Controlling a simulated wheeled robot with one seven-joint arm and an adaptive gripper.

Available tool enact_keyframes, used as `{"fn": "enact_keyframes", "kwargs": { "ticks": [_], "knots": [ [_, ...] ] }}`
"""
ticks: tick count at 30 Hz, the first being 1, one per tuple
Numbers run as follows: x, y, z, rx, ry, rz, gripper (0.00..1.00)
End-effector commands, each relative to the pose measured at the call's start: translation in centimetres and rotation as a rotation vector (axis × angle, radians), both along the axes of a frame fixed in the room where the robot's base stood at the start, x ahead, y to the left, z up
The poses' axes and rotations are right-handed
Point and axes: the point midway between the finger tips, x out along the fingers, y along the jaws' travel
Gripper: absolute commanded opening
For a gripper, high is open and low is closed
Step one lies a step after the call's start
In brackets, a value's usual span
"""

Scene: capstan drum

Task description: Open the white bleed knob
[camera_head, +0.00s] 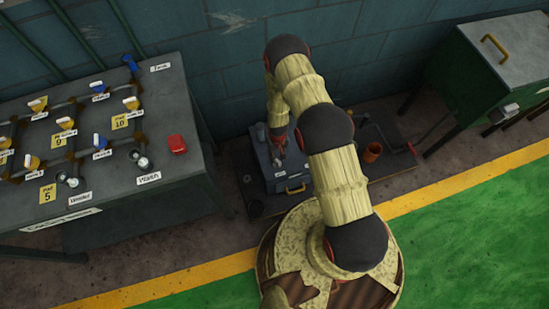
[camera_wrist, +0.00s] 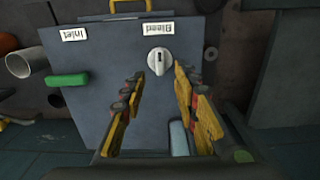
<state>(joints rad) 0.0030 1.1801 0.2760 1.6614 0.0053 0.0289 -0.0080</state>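The white bleed knob (camera_wrist: 160,61) is round with a raised grip and a dark mark, on the face of a blue-grey box (camera_wrist: 105,100). The "Bleed" label (camera_wrist: 167,28) reads upside down above it in the wrist view. My gripper (camera_wrist: 159,74) is open, with one yellow finger to each side below the knob in the picture. Nothing is between the fingertips, and I see no clear contact with the knob. In the head view, my gripper (camera_head: 279,143) is over the box (camera_head: 268,172); I cannot make out the knob there.
In the wrist view an "Inlet" label (camera_wrist: 75,34), a green handle (camera_wrist: 68,80) and a grey pipe end (camera_wrist: 20,64) lie left of the knob. A labelled valve bench (camera_head: 100,215) stands left, a green cabinet (camera_head: 500,70) right. Green floor (camera_head: 480,240) in front is clear.

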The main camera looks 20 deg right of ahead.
Motion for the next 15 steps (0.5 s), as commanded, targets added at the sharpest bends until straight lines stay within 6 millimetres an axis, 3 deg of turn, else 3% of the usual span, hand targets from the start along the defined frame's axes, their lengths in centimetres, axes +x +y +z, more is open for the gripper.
{"fn": "enact_keyframes", "kwargs": {
  "ticks": [15],
  "knots": [
    [0.1, 0.0, -6.8, 0.001, -0.005, -0.001, 0.30]
  ]
}}
